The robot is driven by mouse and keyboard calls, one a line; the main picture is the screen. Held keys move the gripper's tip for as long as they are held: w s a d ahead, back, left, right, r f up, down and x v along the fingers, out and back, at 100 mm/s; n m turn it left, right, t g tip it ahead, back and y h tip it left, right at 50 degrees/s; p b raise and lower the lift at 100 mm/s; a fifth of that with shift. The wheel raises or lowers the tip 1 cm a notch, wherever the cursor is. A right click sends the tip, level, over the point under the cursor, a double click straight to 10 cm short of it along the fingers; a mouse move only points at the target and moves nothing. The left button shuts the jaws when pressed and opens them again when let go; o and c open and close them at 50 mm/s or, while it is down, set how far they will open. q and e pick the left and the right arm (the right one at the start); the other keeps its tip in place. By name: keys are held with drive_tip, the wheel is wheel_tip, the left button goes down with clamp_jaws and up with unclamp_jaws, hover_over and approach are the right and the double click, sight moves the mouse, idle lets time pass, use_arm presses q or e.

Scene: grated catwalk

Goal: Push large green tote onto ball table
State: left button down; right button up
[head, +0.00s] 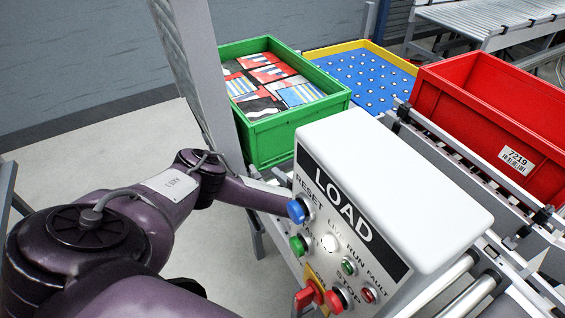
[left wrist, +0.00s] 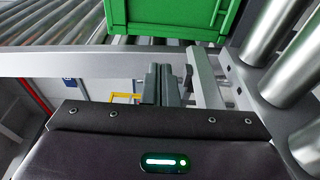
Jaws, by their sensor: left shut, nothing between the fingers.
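The large green tote (head: 275,140) is at the upper middle of the head view, filled with flat packets in red, white, blue and black. The ball table (head: 362,82), blue with pale balls and a yellow rim, lies just behind and to the right of it. In the left wrist view, the tote's green wall (left wrist: 172,20) shows at the top. My left gripper (left wrist: 161,84) is shut and empty below that wall, with a grey rail between in the picture. In the head view, the control box mostly hides this gripper. My right gripper is not in view.
A white control box (head: 395,190) marked LOAD, with several buttons, stands close in front. A red tote (head: 490,115) labelled 7219 sits on the conveyor at the right. A grey upright post (head: 200,75) stands left of the green tote. Rollers (left wrist: 285,75) flank the gripper on the right.

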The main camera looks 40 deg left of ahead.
use_arm(q)
drive_tip(key=b, duration=0.7)
approach(259, 147)
drive_tip(key=s+a, duration=0.2)
drive_tip(key=s, duration=0.1)
drive_tip(key=w+a, duration=0.1)
drive_tip(key=a, duration=0.1)
drive_tip(key=w+a+p, duration=0.1)
drive_tip(key=w, duration=0.1)
drive_tip(key=shift+w+a+f, duration=0.1)
drive_tip(key=shift+w+a, duration=0.1)
drive_tip(key=shift+a, duration=0.2)
drive_tip(key=shift+w+a, duration=0.2)
drive_tip(key=shift+w, duration=0.2)
